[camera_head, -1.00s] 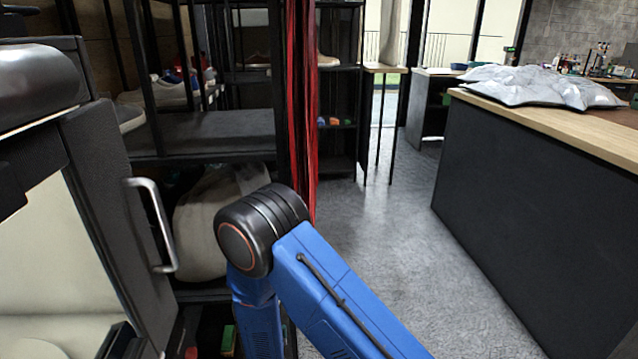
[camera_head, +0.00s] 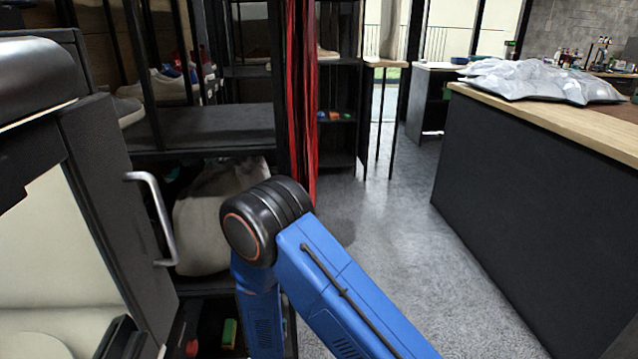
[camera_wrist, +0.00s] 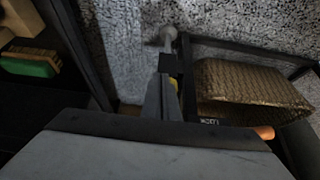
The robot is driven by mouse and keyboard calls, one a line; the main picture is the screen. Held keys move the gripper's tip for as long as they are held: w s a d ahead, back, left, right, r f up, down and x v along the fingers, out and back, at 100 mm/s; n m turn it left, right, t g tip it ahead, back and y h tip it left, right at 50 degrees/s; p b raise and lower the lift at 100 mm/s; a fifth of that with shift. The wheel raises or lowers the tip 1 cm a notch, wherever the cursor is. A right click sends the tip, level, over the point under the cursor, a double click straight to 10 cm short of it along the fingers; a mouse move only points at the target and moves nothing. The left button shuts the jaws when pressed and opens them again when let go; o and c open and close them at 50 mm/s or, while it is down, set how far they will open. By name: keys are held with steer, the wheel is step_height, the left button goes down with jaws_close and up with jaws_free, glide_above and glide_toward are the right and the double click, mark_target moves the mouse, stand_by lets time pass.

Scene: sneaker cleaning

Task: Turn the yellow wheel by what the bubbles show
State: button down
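My gripper (camera_wrist: 165,90) shows in the wrist view as a narrow dark grey shape pointing away from the camera, and I cannot tell whether its fingers are apart. A small yellow patch (camera_wrist: 174,83) shows at its right side, mostly hidden; I cannot tell whether it is the yellow wheel. A pale rounded knob or pipe end (camera_wrist: 167,35) shows just beyond the tip. In the head view my blue arm reaches down beside the shelf, and my gripper is out of sight. No bubbles show in either view.
A woven basket (camera_wrist: 250,88) stands right of my gripper, near dark frame bars. A green brush (camera_wrist: 30,65) lies at left. In the head view a cabinet with a metal handle (camera_head: 155,220) and a shoe rack (camera_head: 205,125) stand at left. A wood-topped counter (camera_head: 540,190) stands right, with clear floor between.

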stand_by(0.4)
steer(key=shift+w+d+r, duration=0.1)
steer(key=shift+w+d, duration=0.05)
steer(key=shift+d, duration=0.15)
step_height(320, 180, up, 6)
steer(key=shift+f, duration=0.1)
stand_by(0.4)
step_height(320, 180, down, 6)
steer(key=s, duration=0.3)
stand_by(0.8)
steer(key=shift+w+a, duration=0.1)
steer(key=shift+a, duration=0.1)
stand_by(0.7)
